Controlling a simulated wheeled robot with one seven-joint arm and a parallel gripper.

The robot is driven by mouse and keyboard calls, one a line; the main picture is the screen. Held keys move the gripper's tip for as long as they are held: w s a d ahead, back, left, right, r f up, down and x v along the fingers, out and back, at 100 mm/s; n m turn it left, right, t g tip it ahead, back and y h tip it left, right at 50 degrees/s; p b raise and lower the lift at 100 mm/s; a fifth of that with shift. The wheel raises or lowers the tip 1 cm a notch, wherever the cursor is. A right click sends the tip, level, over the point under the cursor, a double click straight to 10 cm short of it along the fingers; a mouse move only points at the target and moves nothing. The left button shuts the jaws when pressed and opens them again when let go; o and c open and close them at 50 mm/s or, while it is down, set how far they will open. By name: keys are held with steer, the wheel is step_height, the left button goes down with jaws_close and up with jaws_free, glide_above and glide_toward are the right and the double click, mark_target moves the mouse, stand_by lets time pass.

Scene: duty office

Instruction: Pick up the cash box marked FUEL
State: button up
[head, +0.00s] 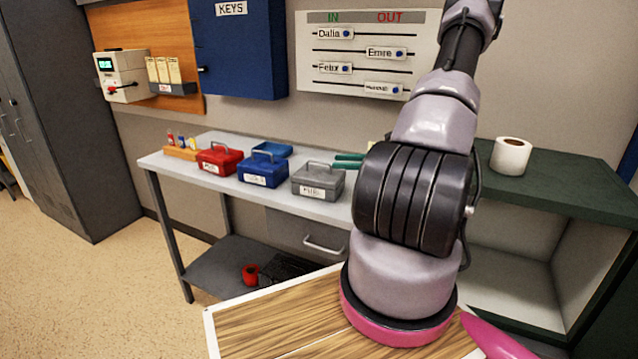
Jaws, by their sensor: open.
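Three cash boxes with top handles stand in a row on a pale table (222,191). They are a red box (219,160) at left, a blue box (263,169) in the middle and a grey box (318,182) at right. Each has a white label on its front. The lettering is too small to read surely, so I cannot tell which is marked FUEL. My arm rises in front, right of the boxes, and leaves the picture at the top. My gripper is out of view.
A blue tray (272,149) lies behind the boxes, and green-handled things (347,160) lie right of them, partly hidden by my arm. A wooden rack (180,153) stands at the left end. A paper roll (510,156) stands on a green-topped shelf unit (570,187).

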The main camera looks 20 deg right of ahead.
mark_target(328, 164)
steer(key=d+f+m+t, duration=0.1)
steer(key=d+f+m+t+h, duration=0.1)
steer(key=f, duration=0.1)
steer(key=shift+w+d+f+m+t, duration=0.1)
steer(key=shift+w+d+m+t, duration=0.05)
steer(key=shift+d+m+t, duration=0.15)
steer(key=x, duration=1)
steer(key=shift+w, duration=0.15)
jaws_close()
steer(key=shift+r, duration=0.2)
stand_by(0.6)
